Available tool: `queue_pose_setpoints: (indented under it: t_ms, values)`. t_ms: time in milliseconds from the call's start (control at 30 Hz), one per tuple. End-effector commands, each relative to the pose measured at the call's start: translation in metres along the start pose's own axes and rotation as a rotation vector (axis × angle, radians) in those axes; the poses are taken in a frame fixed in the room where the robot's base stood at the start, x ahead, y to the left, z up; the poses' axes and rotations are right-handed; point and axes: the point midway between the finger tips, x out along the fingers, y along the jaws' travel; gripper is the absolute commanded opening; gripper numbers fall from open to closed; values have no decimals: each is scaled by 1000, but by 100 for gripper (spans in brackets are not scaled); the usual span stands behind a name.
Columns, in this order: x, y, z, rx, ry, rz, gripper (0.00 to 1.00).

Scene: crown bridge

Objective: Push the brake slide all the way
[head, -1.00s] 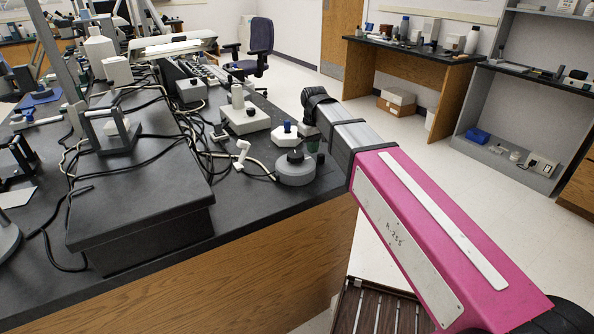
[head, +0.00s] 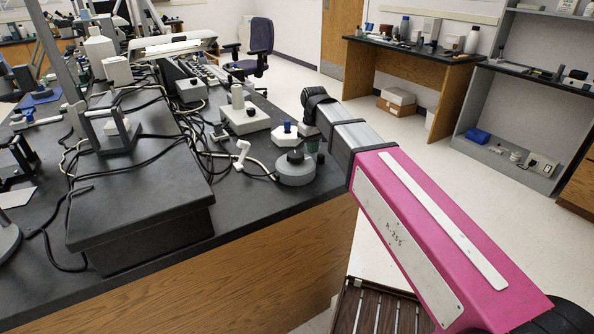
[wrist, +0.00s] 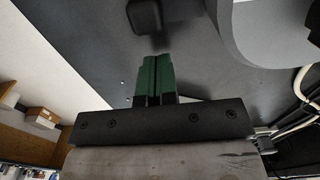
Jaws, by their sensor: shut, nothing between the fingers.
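My gripper (wrist: 154,62) shows in the wrist view with its two green fingers shut together and empty. A small black block with rounded corners (wrist: 145,15) lies just beyond the fingertips, with a narrow gap in the picture. It may be the brake slide; I cannot tell how far it has travelled. A grey round body (wrist: 275,30) curves at the upper right of the wrist view. In the head view a grey round device (head: 295,172) with a dark knob on top stands near the bench's right edge. My arm ends beside it, and a small green part shows there.
Open floor (head: 400,130) lies right of the bench, with an office chair (head: 258,45) behind.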

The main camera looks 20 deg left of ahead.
Motion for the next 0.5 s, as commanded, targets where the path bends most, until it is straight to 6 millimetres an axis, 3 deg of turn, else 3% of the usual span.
queue_pose_setpoints:
  t_ms: [500]
  values:
    - [0, 0, 10, 0, 0, 0, 0]
